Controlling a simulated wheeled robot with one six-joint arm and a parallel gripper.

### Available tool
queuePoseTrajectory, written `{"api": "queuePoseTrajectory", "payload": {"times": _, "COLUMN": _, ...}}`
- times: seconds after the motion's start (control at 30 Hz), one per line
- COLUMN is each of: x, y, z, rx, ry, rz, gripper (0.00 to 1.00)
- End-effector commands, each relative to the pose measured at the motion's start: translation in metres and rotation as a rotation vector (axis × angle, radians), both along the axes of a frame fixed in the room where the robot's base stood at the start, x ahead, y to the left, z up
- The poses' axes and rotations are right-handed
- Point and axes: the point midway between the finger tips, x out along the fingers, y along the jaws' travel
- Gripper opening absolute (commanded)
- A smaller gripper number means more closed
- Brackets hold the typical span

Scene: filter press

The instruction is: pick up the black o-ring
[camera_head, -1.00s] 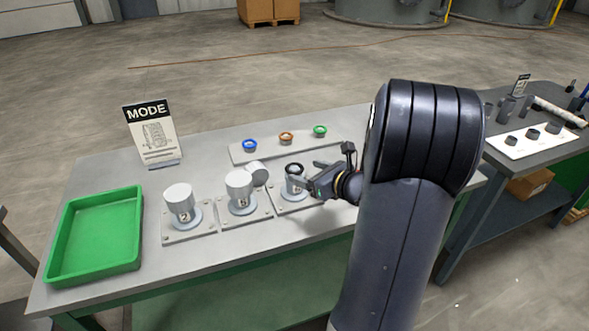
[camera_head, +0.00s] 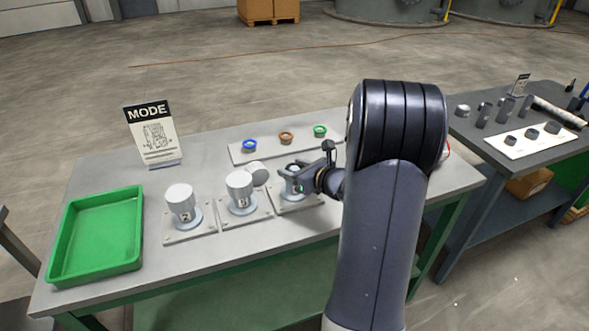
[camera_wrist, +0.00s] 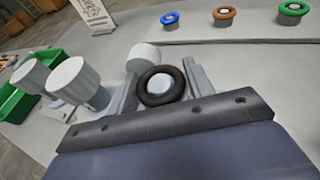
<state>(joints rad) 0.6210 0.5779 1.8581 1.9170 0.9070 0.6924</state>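The black o-ring (camera_wrist: 160,101) sits around the pale top of a post in the wrist view. In the head view my gripper mostly hides it at the rightmost base plate (camera_head: 300,203). My gripper (camera_wrist: 160,82) is open, with one finger on each side of the o-ring. A small gap shows on the left; whether the right finger touches is unclear. In the head view my gripper (camera_head: 291,172) is over this rightmost post.
Two white-capped posts (camera_head: 181,197) (camera_head: 240,186) stand left of it, and a loose white cap (camera_head: 258,173) lies close by. Blue (camera_head: 250,145), orange (camera_head: 286,137) and green (camera_head: 320,130) rings sit on a back strip. A green tray (camera_head: 97,234) is at left.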

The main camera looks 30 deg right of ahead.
Motion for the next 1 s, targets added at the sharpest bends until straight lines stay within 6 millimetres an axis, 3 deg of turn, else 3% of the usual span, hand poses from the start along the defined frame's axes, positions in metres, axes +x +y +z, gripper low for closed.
{"api": "queuePoseTrajectory", "payload": {"times": 0.3, "x": 0.0, "y": 0.0, "z": 0.0, "rx": 0.0, "ry": 0.0, "rz": 0.0, "gripper": 0.24}}
{"api": "queuePoseTrajectory", "payload": {"times": 0.57, "x": 0.0, "y": 0.0, "z": 0.003, "rx": -0.001, "ry": -0.001, "rz": 0.0, "gripper": 0.24}}
{"api": "queuePoseTrajectory", "payload": {"times": 0.77, "x": 0.0, "y": 0.0, "z": 0.031, "rx": -0.004, "ry": -0.005, "rz": 0.001, "gripper": 0.24}}
{"api": "queuePoseTrajectory", "payload": {"times": 1.0, "x": 0.0, "y": 0.0, "z": 0.079, "rx": -0.004, "ry": -0.004, "rz": 0.001, "gripper": 0.24}}
